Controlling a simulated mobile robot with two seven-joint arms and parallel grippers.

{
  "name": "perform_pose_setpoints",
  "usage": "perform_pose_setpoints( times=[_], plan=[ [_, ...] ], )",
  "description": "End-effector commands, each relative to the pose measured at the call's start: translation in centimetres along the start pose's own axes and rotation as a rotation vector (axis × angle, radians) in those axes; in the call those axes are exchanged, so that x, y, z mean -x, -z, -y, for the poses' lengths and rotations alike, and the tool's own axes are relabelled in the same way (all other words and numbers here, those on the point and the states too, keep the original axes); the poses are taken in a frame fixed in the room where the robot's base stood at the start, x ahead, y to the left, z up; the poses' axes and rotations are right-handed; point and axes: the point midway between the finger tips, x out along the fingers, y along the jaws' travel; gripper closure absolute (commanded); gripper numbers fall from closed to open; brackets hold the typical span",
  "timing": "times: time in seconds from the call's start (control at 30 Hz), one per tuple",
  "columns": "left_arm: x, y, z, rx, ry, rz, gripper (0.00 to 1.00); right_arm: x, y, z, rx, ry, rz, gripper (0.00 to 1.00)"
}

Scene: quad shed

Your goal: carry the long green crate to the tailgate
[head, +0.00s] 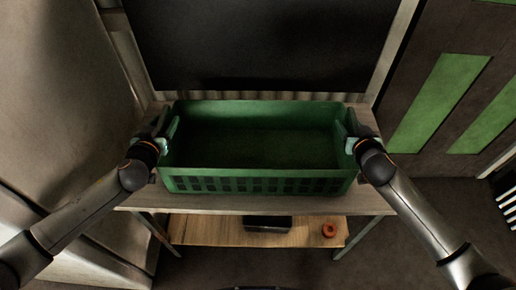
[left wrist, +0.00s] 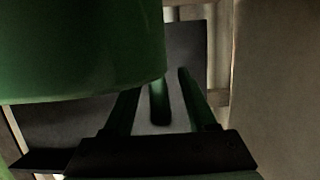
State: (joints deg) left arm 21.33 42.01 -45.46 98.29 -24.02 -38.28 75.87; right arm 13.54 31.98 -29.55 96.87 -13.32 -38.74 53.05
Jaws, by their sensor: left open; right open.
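The long green crate (head: 255,184) stands on a wooden bench in the head view, and its inside looks empty. My left gripper (head: 168,130) is at the crate's left end, and my right gripper (head: 350,134) is at its right end. Both are open. In the left wrist view, the fingers of my left gripper (left wrist: 158,98) reach forward with a gap between them. A large green surface (left wrist: 85,50), likely the crate, fills the upper left there. Whether either gripper touches the crate is hard to tell.
The wooden bench (head: 240,203) has a lower shelf (head: 205,232) with a black box (head: 268,223) and an orange ring (head: 329,230). A dark panel (head: 260,45) rises behind the bench. A pale wall stands close on the left. Dark floor is open at the right.

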Motion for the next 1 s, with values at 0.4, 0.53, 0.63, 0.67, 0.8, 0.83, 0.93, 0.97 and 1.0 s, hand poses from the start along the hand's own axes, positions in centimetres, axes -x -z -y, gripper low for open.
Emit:
perform_pose_setpoints(
  times=[0.4,0.53,0.63,0.67,0.8,0.83,0.93,0.97,1.0],
  plan=[
    [-0.04,0.00,-0.01,0.000,0.000,0.000,0.60,-0.04,0.00,0.01,0.000,0.000,0.000,0.60],
    [-0.03,0.00,0.00,0.000,0.000,0.000,0.74,-0.03,0.00,0.00,0.000,0.000,0.000,0.74],
    [-0.03,0.00,0.00,0.000,0.000,0.000,0.85,-0.03,0.00,0.00,0.000,0.000,0.000,0.85],
    [-0.03,0.00,-0.01,0.000,0.000,0.000,0.89,-0.03,0.00,0.00,0.000,0.000,0.000,0.89],
    [-0.03,0.00,-0.01,0.000,0.000,0.000,1.00,-0.03,0.00,0.00,0.000,0.000,0.000,1.00],
    [-0.03,0.00,-0.01,0.000,0.000,0.000,1.00,-0.03,0.00,0.00,0.000,0.000,0.000,1.00],
    [-0.03,-0.01,-0.02,0.000,0.000,0.000,1.00,-0.03,-0.01,0.00,0.000,0.000,0.000,1.00],
    [-0.03,-0.01,-0.02,0.000,-0.001,0.000,1.00,-0.03,-0.01,0.00,0.000,0.000,0.000,1.00],
    [-0.02,-0.01,-0.02,0.000,-0.001,0.000,1.00,-0.03,-0.01,0.00,0.000,0.000,0.000,1.00]
  ],
)
